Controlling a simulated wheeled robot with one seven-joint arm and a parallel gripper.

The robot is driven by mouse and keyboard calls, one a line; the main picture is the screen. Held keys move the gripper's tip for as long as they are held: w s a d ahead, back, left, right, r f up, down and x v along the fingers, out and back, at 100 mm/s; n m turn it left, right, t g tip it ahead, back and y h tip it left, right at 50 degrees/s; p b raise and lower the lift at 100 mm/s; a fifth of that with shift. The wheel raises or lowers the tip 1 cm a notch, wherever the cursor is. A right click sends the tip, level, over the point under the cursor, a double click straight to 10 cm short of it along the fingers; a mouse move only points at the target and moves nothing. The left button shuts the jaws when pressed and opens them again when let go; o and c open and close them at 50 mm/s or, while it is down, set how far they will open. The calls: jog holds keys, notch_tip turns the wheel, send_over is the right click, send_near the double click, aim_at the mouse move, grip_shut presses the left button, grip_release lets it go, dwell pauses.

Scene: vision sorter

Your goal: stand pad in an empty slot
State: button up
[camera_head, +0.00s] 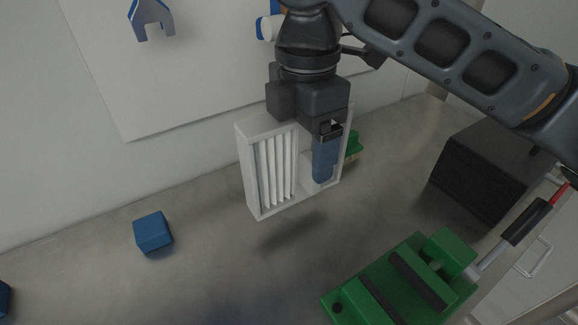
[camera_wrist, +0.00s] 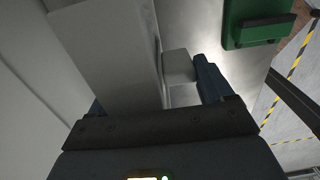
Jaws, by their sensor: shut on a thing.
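My gripper (camera_head: 308,165) is shut on a white frame with several upright slats (camera_head: 248,165) and holds it above the grey surface, with a shadow below. One blue finger shows in front of the frame's right part; the other is hidden. In the wrist view my gripper (camera_wrist: 152,92) has the pale frame (camera_wrist: 108,45) between its blue fingers, with a light block (camera_wrist: 179,66) beside the right finger. The frame is the likely pad, but I cannot be sure. I cannot make out a rack with an empty slot.
A blue cube (camera_head: 153,232) lies at left. A black box (camera_head: 485,165) stands at right. A green thing (camera_head: 353,143) is partly hidden behind the frame. A pale wall board is behind.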

aim_at(288, 172)
jog(key=shift+w+a+f, duration=0.15)
jog(key=shift+a+f, duration=0.2)
jog(key=shift+a, duration=0.25)
jog(key=shift+w+a+f, duration=0.15)
jog(key=shift+a+f, duration=0.2)
jog(key=shift+a, duration=0.2)
jog(key=shift+f+p, duration=0.3)
jog(key=shift+f, duration=1.7)
jog(key=o, duration=1.2)
jog(key=shift+f, duration=0.15)
notch_tip(288, 172, up, 12)
jog(key=shift+r+b, duration=0.2)
jog(key=shift+b, duration=0.15)
